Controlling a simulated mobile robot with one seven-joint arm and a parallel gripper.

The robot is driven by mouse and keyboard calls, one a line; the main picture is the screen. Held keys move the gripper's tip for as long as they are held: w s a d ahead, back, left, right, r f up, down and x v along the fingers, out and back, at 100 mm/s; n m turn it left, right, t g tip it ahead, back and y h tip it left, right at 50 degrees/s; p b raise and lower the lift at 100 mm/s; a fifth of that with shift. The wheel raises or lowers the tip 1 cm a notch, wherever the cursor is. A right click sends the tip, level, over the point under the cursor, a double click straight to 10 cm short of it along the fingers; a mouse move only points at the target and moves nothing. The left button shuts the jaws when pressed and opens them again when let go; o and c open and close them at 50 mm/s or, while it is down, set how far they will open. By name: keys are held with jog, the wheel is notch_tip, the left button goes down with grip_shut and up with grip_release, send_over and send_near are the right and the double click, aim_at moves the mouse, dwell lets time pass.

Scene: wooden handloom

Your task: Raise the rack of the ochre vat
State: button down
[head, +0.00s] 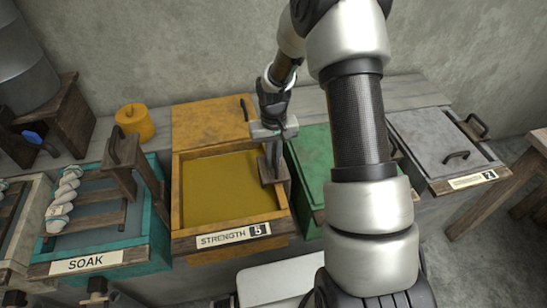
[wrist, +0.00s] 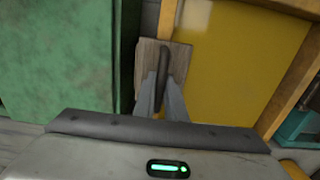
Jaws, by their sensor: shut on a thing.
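The ochre vat (head: 182,222) stands mid-view, full of flat yellow-ochre liquid (head: 225,190), with a STRENGTH 5 label on its front. Its ochre lid (head: 210,122) lies back behind it. A small wooden block of the rack (head: 282,172) sits at the vat's right rim; it also shows in the wrist view (wrist: 182,62). My gripper (head: 272,160) is over that block. In the wrist view its fingers (wrist: 161,95) are shut on the block's dark upright handle (wrist: 162,65). No more of the rack shows at the liquid's surface.
A green-lidded vat (head: 310,165) stands close on the right, partly behind my arm, with a grey-lidded vat (head: 440,140) beyond. A teal SOAK vat (head: 150,255) with twisted white yarn (head: 66,195) is on the left. A yellow pot (head: 136,122) stands behind.

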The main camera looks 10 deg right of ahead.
notch_tip(320, 180, up, 18)
jog(key=p, duration=1.1)
jog(key=shift+r+p, duration=0.15)
jog(key=shift+p, duration=0.25)
jog(key=shift+w, duration=0.15)
jog(key=c, duration=0.6)
grip_release()
jog(key=shift+o, duration=0.2)
notch_tip(320, 180, up, 7)
jog(key=p, duration=0.4)
